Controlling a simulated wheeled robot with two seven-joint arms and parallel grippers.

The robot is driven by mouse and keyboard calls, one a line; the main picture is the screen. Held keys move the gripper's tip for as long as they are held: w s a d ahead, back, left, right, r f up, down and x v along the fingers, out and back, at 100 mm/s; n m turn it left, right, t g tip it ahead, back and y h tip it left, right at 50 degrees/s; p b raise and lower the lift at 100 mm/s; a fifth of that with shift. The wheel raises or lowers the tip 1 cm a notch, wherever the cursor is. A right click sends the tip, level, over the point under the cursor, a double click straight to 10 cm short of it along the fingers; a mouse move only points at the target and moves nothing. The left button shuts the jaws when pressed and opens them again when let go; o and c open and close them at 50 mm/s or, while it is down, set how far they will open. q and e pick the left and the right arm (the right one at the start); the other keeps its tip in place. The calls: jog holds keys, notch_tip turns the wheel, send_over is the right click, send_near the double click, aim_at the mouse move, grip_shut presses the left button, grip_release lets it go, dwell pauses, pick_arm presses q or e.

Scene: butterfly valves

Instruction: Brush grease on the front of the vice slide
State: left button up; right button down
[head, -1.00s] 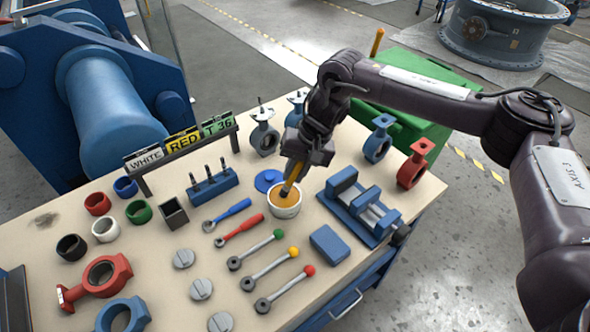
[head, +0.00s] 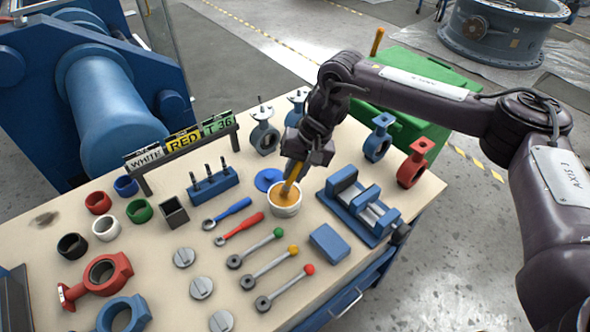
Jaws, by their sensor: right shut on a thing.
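My right gripper (head: 304,157) is above the grease tub, shut on a brush with an orange-yellow handle (head: 293,171). The brush points down with its lower end in the white tub of orange grease (head: 285,198); its bristles are hidden. The blue vice (head: 360,205), with pale metal slide rods (head: 374,213), lies on the bench to the right of the tub. My left gripper is not in view.
A blue lid (head: 268,179) lies just behind the tub. A blue block (head: 329,243) and levers with coloured knobs (head: 275,262) lie in front. Blue and red butterfly valves (head: 413,163) stand behind the vice. Spanners (head: 228,213) lie to the left. The bench (head: 150,270) has bare patches front left.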

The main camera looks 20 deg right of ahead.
jog(key=shift+s+f+p, duration=0.2)
jog(key=shift+p, duration=0.1)
dwell(1.4)
notch_tip(320, 180, up, 2)
jog(key=shift+w+r+p, duration=0.1)
jog(key=shift+w+p, duration=0.05)
jog(key=shift+p, duration=1.05)
notch_tip(320, 180, up, 5)
jog(key=p, duration=0.5)
jog(key=shift+r+p, duration=0.1)
jog(key=shift+p, duration=0.25)
jog(key=s+d+r+n, duration=0.1)
jog(key=s+d+r, duration=0.1)
jog(key=s, duration=0.6)
jog(key=s+d+r+n+g, duration=0.1)
jog(key=s+d+r+n, duration=0.1)
jog(key=s, duration=0.7)
jog(key=shift+s+d+r, duration=0.15)
jog(key=shift+d+r, duration=0.4)
jog(key=shift+r, duration=0.15)
jog(key=shift+a, duration=0.1)
